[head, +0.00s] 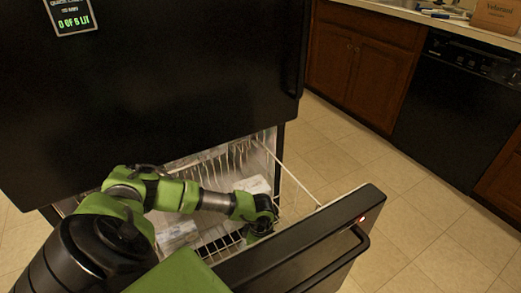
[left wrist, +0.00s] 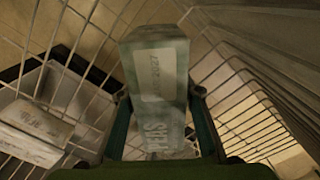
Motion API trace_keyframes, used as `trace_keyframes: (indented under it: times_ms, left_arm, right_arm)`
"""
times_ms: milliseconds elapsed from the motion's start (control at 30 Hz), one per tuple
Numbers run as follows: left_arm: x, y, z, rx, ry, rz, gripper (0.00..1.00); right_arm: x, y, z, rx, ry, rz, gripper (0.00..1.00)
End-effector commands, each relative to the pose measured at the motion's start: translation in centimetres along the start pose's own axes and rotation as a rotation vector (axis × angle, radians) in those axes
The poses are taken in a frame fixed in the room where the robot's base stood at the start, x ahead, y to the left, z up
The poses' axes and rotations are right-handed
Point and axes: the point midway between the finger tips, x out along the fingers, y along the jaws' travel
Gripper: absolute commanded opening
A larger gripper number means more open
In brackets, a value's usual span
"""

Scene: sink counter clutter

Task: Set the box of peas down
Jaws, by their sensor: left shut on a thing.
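My left gripper (head: 262,222) reaches down into the open freezer drawer at the bottom of the black refrigerator. In the left wrist view its two fingers (left wrist: 160,115) are shut on the sides of the box of peas (left wrist: 165,85), a pale box with grey-green parts and the word PEAS. The box is held inside the wire basket (left wrist: 235,85). Whether its far end touches the basket floor cannot be told. A second box marked PEAS (left wrist: 38,122) lies at the left in the wrist view. My right gripper is not in view.
The wire basket (head: 298,184) surrounds my left gripper. White packages lie in it, one behind the gripper (head: 252,185) and one to its left (head: 177,236). The black drawer front (head: 290,250) stands at the right. Beyond it is open tiled floor (head: 400,225).

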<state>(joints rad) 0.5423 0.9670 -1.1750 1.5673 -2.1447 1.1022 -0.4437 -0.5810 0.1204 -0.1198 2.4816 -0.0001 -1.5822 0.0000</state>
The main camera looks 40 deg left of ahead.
Motion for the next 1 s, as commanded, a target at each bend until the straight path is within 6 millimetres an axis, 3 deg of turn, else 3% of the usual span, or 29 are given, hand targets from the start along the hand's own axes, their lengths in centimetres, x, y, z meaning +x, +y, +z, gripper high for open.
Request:
trace_keyframes:
  times_ms: [67, 433, 467, 500, 867, 1000]
  left_arm:
    - [1.1, 0.0, 0.1, 0.000, -0.001, 0.000, 0.03]
    - [1.5, 0.0, 0.0, 0.000, -0.001, 0.001, 0.03]
    - [1.4, 0.0, 0.0, 0.000, 0.000, 0.000, 0.38]
    - [1.4, 0.0, 0.0, 0.000, 0.000, 0.000, 0.48]
    - [1.2, 0.0, 0.0, 0.000, 0.000, 0.000, 0.50]
    - [0.0, 0.1, 0.1, 0.001, -0.002, 0.002, 0.50]
  right_arm:
    - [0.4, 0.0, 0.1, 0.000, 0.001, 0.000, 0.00]
    - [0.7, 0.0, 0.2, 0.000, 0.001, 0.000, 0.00]
    - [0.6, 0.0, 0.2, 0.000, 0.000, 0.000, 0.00]
    - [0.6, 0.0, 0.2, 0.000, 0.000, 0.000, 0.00]
    - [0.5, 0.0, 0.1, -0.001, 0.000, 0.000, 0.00]
    - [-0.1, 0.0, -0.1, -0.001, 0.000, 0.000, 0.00]
